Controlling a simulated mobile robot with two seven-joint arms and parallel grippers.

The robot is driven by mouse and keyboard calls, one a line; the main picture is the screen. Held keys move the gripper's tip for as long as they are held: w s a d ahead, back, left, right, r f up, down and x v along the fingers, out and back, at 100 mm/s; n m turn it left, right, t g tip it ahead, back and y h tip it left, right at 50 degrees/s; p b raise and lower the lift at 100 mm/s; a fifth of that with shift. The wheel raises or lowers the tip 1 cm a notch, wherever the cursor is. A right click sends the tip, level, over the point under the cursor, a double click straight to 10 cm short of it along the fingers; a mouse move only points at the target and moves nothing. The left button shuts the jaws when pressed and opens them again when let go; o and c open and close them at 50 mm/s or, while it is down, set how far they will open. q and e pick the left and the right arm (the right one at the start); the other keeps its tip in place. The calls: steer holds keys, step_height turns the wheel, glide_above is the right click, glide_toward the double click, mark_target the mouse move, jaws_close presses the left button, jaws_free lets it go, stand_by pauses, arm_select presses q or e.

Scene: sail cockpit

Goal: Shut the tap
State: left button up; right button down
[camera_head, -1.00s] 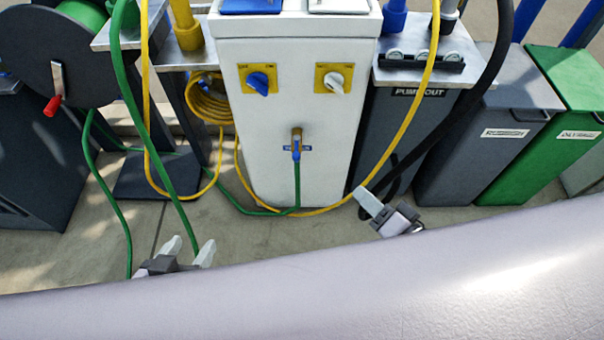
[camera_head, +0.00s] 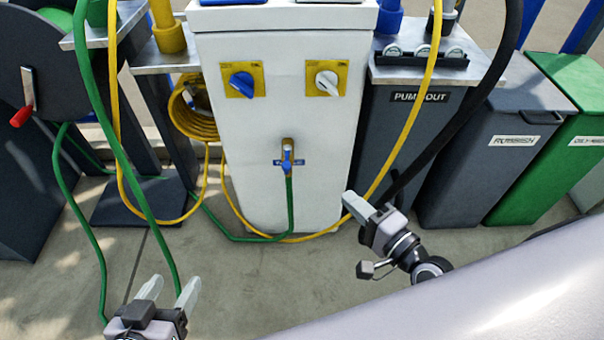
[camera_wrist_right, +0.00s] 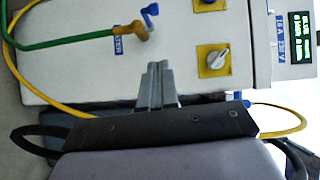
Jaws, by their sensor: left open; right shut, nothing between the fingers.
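The tap (camera_head: 287,155) has a brass body and a blue handle and sits on the front of the white pedestal (camera_head: 268,112). A green hose (camera_head: 290,205) hangs from it. In the right wrist view the tap (camera_wrist_right: 143,27) is at upper middle, with its blue handle at the top. My right gripper (camera_head: 352,202) is shut and empty, to the right of the tap and lower in the head view, apart from it. In the wrist view its fingers (camera_wrist_right: 156,82) point toward the pedestal. My left gripper (camera_head: 170,290) is open and empty at lower left, well away from the tap.
Two knobs, blue (camera_head: 242,84) and white (camera_head: 327,83), are on the pedestal above the tap. Yellow hose (camera_head: 408,125) and black hose (camera_head: 462,135) hang at right. A hose reel (camera_head: 30,70) stands at left; grey (camera_head: 490,150) and green bins at right.

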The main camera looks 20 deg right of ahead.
steer(key=shift+w, duration=0.1)
glide_toward(287, 158)
steer(key=w+r, duration=0.2)
arm_select(q)
steer(key=shift+w+d+b, duration=0.2)
steer(key=shift+d+b, duration=0.2)
arm_select(e)
steer(key=shift+w+a+f, duration=0.1)
steer(key=shift+a+f, duration=0.1)
steer(key=shift+a, duration=0.65)
arm_select(q)
steer(key=shift+a+r, duration=0.1)
steer(key=shift+a, duration=0.1)
arm_select(e)
steer(key=shift+a+r, duration=0.1)
